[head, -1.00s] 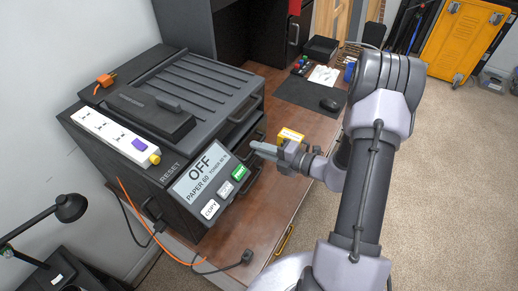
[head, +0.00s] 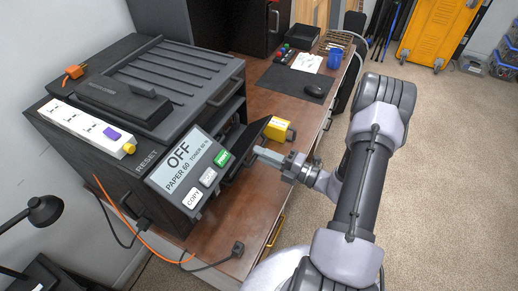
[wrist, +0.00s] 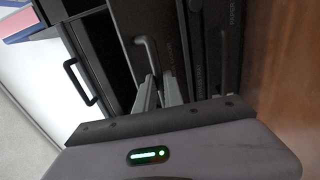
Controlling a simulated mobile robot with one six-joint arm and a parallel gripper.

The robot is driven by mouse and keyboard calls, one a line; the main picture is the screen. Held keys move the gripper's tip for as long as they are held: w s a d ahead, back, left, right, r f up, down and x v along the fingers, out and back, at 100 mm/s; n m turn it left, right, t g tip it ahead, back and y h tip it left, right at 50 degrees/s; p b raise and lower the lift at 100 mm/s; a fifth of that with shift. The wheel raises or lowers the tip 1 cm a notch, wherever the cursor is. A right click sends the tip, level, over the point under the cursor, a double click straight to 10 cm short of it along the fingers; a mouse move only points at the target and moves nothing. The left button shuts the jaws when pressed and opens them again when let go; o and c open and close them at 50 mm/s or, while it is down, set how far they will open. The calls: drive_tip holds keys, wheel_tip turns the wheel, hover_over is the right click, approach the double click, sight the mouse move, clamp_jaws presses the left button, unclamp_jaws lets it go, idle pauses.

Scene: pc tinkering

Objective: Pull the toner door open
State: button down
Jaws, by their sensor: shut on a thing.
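The black printer (head: 120,150) stands at the left of the desk, with a screen reading OFF on its front. The toner door (head: 246,146) is a dark panel on the printer's side, and it stands partly open, tilted outward from the body. My gripper (head: 262,154) is at the outer part of this door, shut on its handle. In the wrist view, the fingers (wrist: 158,92) close on the lower end of the grey bar handle (wrist: 146,52). The exact grip point is partly hidden by the fingers.
A yellow box (head: 280,129) stands on the desk just behind the door. A dark mat (head: 284,84) with a mouse (head: 314,90) lies farther back. A white power strip (head: 85,128) rests on the printer. Open carpet lies to the right.

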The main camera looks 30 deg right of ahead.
drive_tip(key=shift+s+f, duration=0.15)
drive_tip(key=shift+f, duration=0.55)
drive_tip(key=c, duration=1.9)
unclamp_jaws()
drive_tip(key=o, duration=0.3)
drive_tip(key=shift+w, duration=0.25)
drive_tip(key=shift+s, duration=0.15)
